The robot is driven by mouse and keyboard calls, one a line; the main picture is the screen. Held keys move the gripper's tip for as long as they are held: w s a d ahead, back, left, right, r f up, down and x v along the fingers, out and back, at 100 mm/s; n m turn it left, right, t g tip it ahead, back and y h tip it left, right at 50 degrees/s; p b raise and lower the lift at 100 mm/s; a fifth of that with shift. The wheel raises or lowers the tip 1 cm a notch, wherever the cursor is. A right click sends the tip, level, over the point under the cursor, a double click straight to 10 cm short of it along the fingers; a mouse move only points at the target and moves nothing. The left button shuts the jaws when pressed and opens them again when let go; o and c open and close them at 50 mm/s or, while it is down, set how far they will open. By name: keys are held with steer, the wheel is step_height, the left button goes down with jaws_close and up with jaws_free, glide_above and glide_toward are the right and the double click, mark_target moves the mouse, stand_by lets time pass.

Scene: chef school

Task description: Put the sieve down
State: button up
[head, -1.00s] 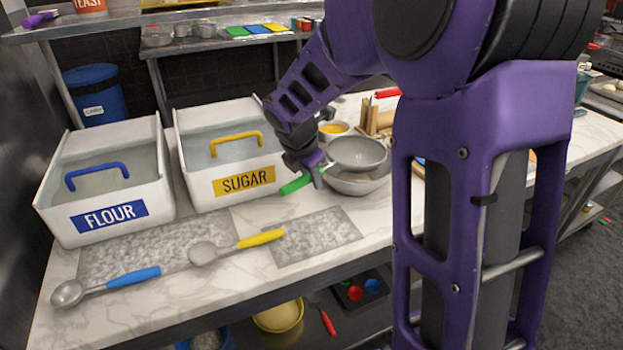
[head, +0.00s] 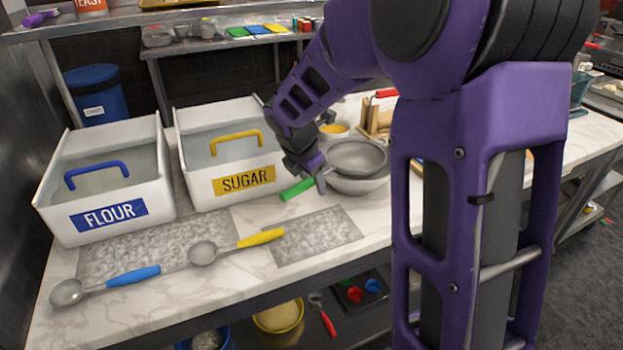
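The sieve (head: 357,158) is a round grey mesh cup with a green handle (head: 296,190). It is right over a grey metal bowl (head: 365,186) on the marble counter, covering most of the bowl's opening. I cannot tell whether the sieve touches the bowl's rim. My gripper (head: 318,181) points down and is shut on the sieve's handle, just left of the mesh cup. The green end of the handle sticks out to the left. My arm hides part of the grip.
A flour bin (head: 150,196) and a sugar bin (head: 184,168) stand to the left. A blue-handled scoop (head: 130,278) and a yellow-handled scoop (head: 262,238) lie in front. The front counter near the grey mat (head: 318,240) is clear.

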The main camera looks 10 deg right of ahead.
steer(key=shift+r, duration=0.35)
steer(key=p+v, duration=0.3)
steer(key=v, duration=0.9)
steer(key=shift+r, duration=0.25)
steer(key=shift+w, duration=0.1)
